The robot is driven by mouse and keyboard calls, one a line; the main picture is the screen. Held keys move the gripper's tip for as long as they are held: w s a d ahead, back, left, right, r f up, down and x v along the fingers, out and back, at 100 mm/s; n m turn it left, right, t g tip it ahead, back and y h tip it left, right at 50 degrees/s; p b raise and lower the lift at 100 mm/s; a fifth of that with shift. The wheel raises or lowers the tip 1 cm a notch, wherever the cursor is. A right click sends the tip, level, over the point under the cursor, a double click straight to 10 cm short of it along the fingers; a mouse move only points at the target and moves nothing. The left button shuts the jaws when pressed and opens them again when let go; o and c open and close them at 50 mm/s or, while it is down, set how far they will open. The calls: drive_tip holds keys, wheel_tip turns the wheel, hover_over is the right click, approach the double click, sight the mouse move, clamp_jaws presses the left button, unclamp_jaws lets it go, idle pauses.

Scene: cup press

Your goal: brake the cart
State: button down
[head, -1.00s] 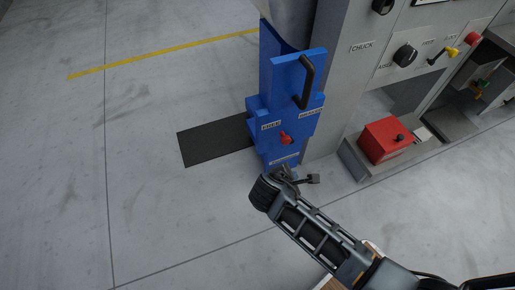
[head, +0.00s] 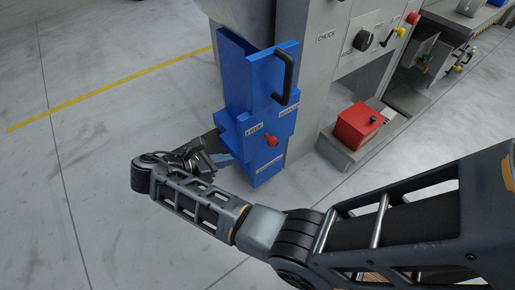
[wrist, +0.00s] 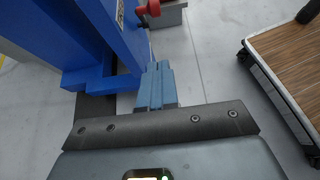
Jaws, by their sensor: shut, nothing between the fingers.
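A blue upright unit (head: 262,85) with a black handle (head: 285,78) stands against the grey machine. Its lower front has a red knob (head: 271,141) between small labels; the left one seems to read FREE. In the wrist view the blue unit (wrist: 85,35) fills the upper left, and a red knob (wrist: 151,8) shows at the top. My gripper (head: 226,160) is low, at the left of the unit's lower front. In the wrist view its blue fingers (wrist: 157,68) are together and empty, below the knob and apart from it. I cannot tell whether they touch the blue unit.
A wheeled platform with a wooden top (wrist: 290,55) stands at the right of the wrist view. A red box (head: 358,125) sits on a grey ledge right of the blue unit. The grey machine (head: 300,60) rises behind. The floor (head: 90,120) at left is open.

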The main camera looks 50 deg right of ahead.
drive_tip(key=shift+d, duration=0.1)
drive_tip(key=b, duration=0.4)
approach(273, 142)
drive_tip(key=d+f, duration=0.4)
drive_tip(key=f, duration=0.1)
drive_tip(key=shift+s+d, duration=0.15)
drive_tip(key=shift+s, duration=0.05)
drive_tip(key=shift+r, duration=0.1)
